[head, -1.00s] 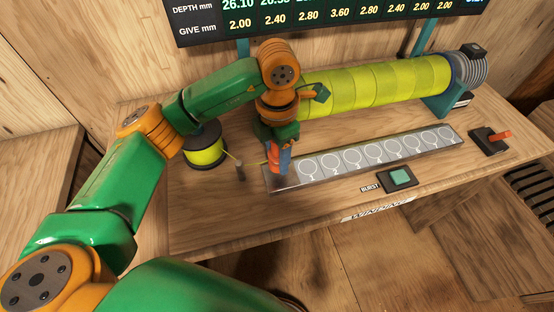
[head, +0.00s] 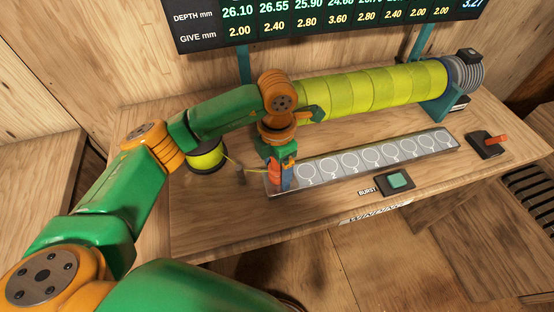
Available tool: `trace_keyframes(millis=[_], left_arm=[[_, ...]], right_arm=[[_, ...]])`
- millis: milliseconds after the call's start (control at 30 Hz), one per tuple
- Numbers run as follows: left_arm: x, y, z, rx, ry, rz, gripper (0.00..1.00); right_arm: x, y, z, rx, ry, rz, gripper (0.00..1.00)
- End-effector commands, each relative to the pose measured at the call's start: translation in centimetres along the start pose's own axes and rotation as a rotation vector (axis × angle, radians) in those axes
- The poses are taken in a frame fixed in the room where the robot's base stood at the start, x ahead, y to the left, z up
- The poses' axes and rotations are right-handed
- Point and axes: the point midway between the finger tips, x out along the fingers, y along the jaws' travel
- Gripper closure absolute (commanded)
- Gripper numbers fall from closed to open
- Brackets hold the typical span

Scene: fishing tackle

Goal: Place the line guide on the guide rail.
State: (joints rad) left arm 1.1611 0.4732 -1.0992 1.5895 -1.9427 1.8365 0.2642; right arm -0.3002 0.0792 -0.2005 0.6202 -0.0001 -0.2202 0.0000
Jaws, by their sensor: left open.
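The guide rail (head: 330,182) is a long grey strip with a row of white ring marks, lying on the bench. A small orange-red piece (head: 274,173), which looks like the line guide, stands at the rail's left end. A thin yellow line runs to it from the yellow spool (head: 208,160). My left gripper (head: 283,177) points down over that end, open, with its jaws close about the piece. The arm hides part of the piece, and I cannot tell whether its foot sits on the rail. My right gripper is out of view.
A yellow-green segmented cylinder (head: 375,88) lies behind the rail. A dark post (head: 241,172) stands left of the rail. A button box (head: 395,182) is in front, and a lever box with a red handle (head: 488,145) is at right. A display (head: 330,18) hangs above.

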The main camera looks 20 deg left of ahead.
Motion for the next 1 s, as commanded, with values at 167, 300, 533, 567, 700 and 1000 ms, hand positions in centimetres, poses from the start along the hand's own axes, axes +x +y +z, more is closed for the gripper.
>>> trace_keyframes(millis=[167,300,533,567,700,1000], left_arm=[[-3.1,0.0,0.2,0.001,-0.007,0.003,0.19],[-6.9,0.1,0.1,0.0,-0.005,0.004,0.19],[-11.5,0.0,0.0,-0.001,-0.002,0.002,0.19],[-11.8,0.0,0.0,-0.001,-0.002,0.002,0.19],[-12.2,0.0,0.0,0.0,0.0,0.0,0.19],[-12.1,0.0,0.0,0.0,0.0,0.0,0.19]], right_arm=[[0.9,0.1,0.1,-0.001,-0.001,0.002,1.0],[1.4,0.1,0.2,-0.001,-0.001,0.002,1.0],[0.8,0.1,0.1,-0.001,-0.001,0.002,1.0],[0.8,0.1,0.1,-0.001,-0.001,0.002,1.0],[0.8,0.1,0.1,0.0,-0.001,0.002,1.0],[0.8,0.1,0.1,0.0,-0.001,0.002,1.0]])
